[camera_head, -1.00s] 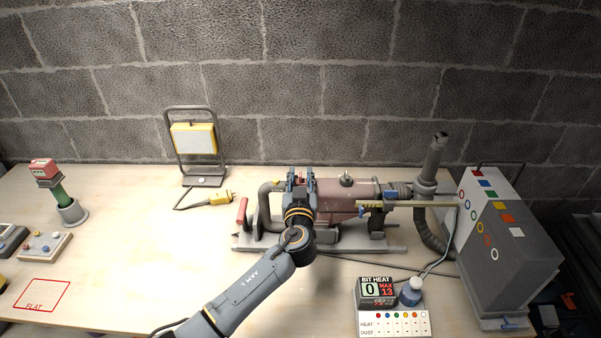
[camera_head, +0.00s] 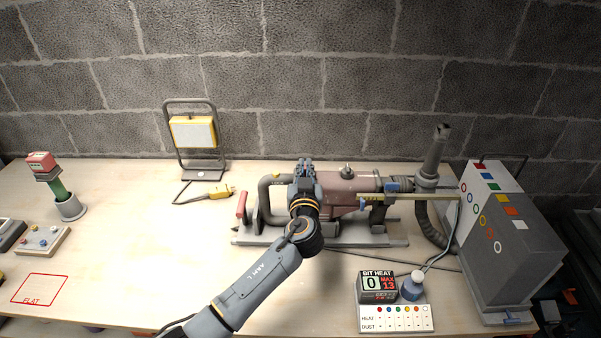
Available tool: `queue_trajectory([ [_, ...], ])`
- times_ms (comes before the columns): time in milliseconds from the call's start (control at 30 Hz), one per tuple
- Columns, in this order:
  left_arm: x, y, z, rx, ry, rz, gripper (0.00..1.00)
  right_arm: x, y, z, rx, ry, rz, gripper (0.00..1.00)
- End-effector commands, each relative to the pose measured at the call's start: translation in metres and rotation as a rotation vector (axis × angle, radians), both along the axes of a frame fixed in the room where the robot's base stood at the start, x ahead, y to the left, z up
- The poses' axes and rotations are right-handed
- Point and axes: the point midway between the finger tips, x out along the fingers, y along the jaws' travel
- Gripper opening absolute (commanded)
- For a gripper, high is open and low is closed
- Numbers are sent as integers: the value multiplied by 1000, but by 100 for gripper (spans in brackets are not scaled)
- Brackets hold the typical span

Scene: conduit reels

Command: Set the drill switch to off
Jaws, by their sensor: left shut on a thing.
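The drill (camera_head: 340,190) is a dull red-brown machine lying on a grey stand on the workbench, with a grey loop handle at its left end. My left gripper (camera_head: 306,166) is over the drill's rear part, behind its wrist as I see it. Its fingers are close together, shut on the drill switch at the rear top of the drill. The fingers and wrist hide the switch, so its setting cannot be read. My right gripper is not in view.
A grey box (camera_head: 510,245) with coloured marks stands right. A work lamp (camera_head: 194,133) stands behind left, with a yellow plug (camera_head: 221,191). The bench front-centre is clear.

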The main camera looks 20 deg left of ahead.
Motion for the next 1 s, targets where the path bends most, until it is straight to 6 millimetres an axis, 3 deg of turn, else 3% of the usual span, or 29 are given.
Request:
queue_trajectory([
  [33,1,-5,-5,-5,-3,-2,0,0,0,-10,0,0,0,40],
  [100,2,-7,-3,-3,-3,-1,0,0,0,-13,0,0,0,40],
  [400,2,-8,0,0,-1,-2,0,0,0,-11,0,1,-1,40],
  [533,2,-8,0,0,-1,-2,30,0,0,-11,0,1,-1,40],
  [867,0,-8,0,0,-1,-1,30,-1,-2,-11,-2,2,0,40],
  [1000,-12,-12,-1,-3,0,-3,30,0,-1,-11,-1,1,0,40],
])
